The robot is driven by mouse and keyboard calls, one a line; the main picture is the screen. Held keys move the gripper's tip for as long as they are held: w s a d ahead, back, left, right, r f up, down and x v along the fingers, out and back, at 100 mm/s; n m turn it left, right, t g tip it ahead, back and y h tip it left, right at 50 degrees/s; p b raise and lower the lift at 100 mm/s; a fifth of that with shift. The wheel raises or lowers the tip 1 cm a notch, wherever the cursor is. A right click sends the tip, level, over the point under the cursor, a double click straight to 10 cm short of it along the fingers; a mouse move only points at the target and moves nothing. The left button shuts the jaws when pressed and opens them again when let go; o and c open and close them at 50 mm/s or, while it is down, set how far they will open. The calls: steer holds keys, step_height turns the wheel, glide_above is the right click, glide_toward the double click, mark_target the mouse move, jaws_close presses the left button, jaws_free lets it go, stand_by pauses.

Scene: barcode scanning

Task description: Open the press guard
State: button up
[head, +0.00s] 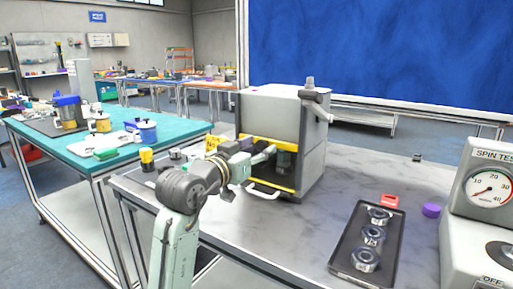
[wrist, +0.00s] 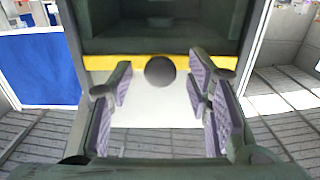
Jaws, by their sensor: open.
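The press (head: 285,115) is a grey box on the metal-topped bench. Its front has a dark opening with yellow bars above and below; a pale curved handle (head: 262,194) shows at the lower front. I cannot tell exactly how far the guard (head: 268,184) is raised. My gripper (head: 266,153) is at the press front, near the upper yellow bar. In the wrist view my gripper (wrist: 160,105) is open, with purple-padded fingers apart at left and right. A dark round knob (wrist: 160,70) shows between them, in front of a yellow bar (wrist: 205,62). Contact is not visible.
A lever (head: 316,98) sticks out at the press's upper right. A black tray (head: 345,262) with metal rings, a red item (head: 390,201), a purple puck (head: 431,210) and a spin tester (head: 485,215) are to the right. A teal-topped bench (head: 60,143) stands left.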

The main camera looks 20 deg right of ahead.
jaws_close()
stand_by(0.6)
